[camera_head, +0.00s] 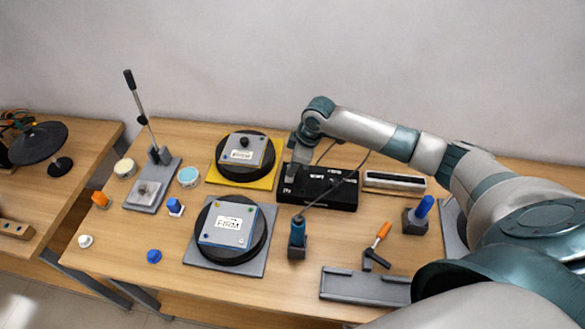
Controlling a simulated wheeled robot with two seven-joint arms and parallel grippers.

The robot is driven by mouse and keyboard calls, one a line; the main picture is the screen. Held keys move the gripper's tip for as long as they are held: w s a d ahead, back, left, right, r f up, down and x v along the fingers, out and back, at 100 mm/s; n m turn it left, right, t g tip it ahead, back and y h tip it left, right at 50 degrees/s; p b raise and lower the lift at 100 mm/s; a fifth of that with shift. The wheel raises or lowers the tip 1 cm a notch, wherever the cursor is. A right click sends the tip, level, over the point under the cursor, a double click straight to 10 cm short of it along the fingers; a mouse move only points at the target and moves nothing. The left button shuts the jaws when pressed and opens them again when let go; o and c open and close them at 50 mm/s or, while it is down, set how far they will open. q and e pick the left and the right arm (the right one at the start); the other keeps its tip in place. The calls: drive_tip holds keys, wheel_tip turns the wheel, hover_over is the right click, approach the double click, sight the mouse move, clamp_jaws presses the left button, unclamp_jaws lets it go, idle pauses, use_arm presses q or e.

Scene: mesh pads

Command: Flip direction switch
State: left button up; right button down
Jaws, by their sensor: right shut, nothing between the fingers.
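My left gripper is not in view.
Two round black turntables with plates labelled FIRM (229,224) stand left of the box. A teal-handled tool (297,234) with a cable stands in front. A lever press (150,185) is at left; a grey tray (362,287) lies front right.

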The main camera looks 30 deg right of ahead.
drive_tip(key=shift+w+r, duration=0.1)
drive_tip(key=shift+r, duration=0.45)
drive_tip(key=shift+w+d+r+p, duration=0.1)
drive_tip(key=shift+w+r+p, duration=0.1)
drive_tip(key=shift+r, duration=0.3)
drive_tip(key=shift+w+d+r+p, duration=0.1)
drive_tip(key=shift+r+p, duration=0.05)
drive_tip(key=shift+r, duration=0.3)
drive_tip(key=w+d+b+v, duration=0.1)
drive_tip(key=b+v, duration=0.3)
drive_tip(key=v, duration=0.6)
drive_tip(key=shift+w+d, duration=0.25)
drive_tip(key=shift+d, duration=0.05)
drive_tip(key=shift+r, duration=0.1)
